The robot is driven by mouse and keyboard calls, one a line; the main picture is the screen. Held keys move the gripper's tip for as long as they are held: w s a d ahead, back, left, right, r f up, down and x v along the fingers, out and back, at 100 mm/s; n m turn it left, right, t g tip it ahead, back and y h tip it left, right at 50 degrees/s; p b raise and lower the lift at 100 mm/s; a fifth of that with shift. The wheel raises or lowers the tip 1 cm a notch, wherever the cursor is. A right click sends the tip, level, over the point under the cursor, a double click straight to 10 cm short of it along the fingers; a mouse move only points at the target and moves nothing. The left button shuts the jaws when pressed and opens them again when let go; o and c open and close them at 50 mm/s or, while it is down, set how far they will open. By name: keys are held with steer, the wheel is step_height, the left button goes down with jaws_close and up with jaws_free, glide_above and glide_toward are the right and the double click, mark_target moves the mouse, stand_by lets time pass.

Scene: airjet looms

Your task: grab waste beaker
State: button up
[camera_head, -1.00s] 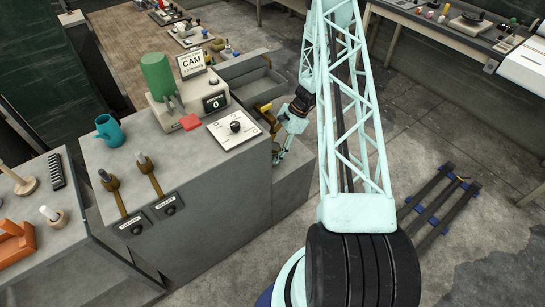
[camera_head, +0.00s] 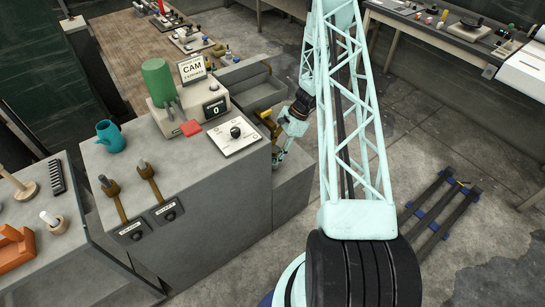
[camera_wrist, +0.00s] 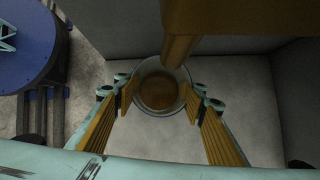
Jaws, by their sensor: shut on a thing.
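The waste beaker (camera_wrist: 158,90) is a round clear vessel with a brown inside, seen from above in the wrist view. It stands upright between the two yellow-ribbed fingers of my gripper (camera_wrist: 160,97), which is shut on it with a finger on each side. A brown, brass-like part (camera_wrist: 185,30) is above the beaker's far edge and overlaps its rim in the picture. In the head view my gripper (camera_head: 279,154) is low beside the right side of the grey machine cabinet (camera_head: 205,225). The beaker cannot be made out in that view.
Grey walls enclose the gripper's recess in the wrist view. The cabinet top carries a teal jug (camera_head: 110,136), a green cylinder (camera_head: 158,82), a CAM sign (camera_head: 192,69) and levers. A grey trough (camera_head: 250,85) is behind. Dark rails (camera_head: 441,208) lie on the floor at right.

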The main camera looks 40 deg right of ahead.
steer(key=shift+r, duration=0.85)
steer(key=s+a, duration=0.2)
steer(key=s, duration=0.3)
steer(key=s+a+r, duration=0.1)
steer(key=s+a, duration=0.1)
steer(key=s, duration=0.3)
steer(key=s+a, duration=0.2)
steer(key=s, duration=0.3)
steer(key=shift+r, duration=0.3)
steer(key=shift+c, duration=0.2)
steer(key=shift+w+d, duration=0.1)
